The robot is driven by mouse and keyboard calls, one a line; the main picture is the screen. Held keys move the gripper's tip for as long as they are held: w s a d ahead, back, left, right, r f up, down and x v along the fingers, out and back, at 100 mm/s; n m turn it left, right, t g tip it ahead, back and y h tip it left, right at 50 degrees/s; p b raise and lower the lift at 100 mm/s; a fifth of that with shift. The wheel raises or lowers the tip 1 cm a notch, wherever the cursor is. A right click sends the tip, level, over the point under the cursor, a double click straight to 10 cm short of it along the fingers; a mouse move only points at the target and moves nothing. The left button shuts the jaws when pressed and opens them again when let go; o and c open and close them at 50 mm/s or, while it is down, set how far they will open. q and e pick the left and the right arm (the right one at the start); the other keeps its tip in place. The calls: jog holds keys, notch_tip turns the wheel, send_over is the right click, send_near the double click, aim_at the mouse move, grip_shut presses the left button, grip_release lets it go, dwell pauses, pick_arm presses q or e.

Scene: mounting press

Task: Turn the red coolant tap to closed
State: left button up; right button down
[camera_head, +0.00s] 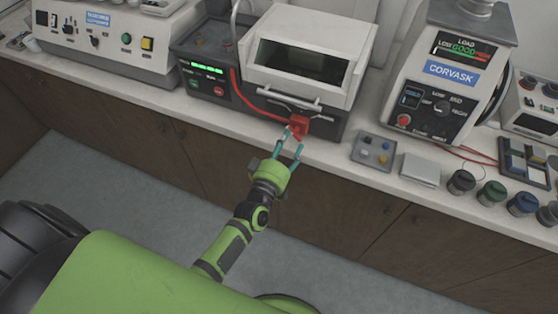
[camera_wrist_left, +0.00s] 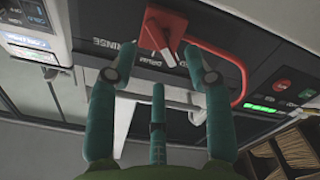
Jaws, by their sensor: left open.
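The red coolant tap (camera_head: 298,125) is on the front of the grey-and-white press (camera_head: 309,60), at its lower edge. In the left wrist view the tap (camera_wrist_left: 164,27) is a red block with a lever, beside printed lettering that includes "RINSE". My left gripper (camera_head: 289,145), with teal fingers, is just in front of the tap. In the wrist view its fingers (camera_wrist_left: 159,62) are spread apart and empty, with the tap just beyond and between the tips. I cannot tell if any finger touches it. My right gripper is not in view.
A red hose (camera_head: 243,100) runs along the press front to the tap. A horizontal silver handle (camera_head: 283,97) is just above the tap. On the bench to the right are a small button panel (camera_head: 374,150), a grey block (camera_head: 420,170) and several round jars (camera_head: 461,182).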

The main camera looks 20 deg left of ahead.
pick_arm(q)
jog(key=s, duration=0.8)
jog(key=shift+s, duration=0.1)
jog(key=s+f+m+g+h, duration=0.1)
jog(key=s+f+m+g, duration=0.4)
jog(key=f, duration=0.8)
jog(key=s+f+m+g, duration=0.1)
jog(key=s+f+g, duration=0.2)
jog(key=s+f, duration=0.75)
jog(key=s+a+f+m+g, duration=0.2)
jog(key=s+a+f+g, duration=0.1)
jog(key=s+f, duration=0.5)
jog(key=s+a+f+m+g+y+b, duration=0.1)
jog(key=s+a+f+m+g, duration=0.2)
jog(key=s+f+g, duration=0.3)
jog(key=s+f, duration=0.3)
jog(key=s, duration=0.3)
jog(key=shift+s+f+y+b, duration=0.3)
jog(key=shift+s, duration=0.1)
jog(key=shift+c, duration=0.4)
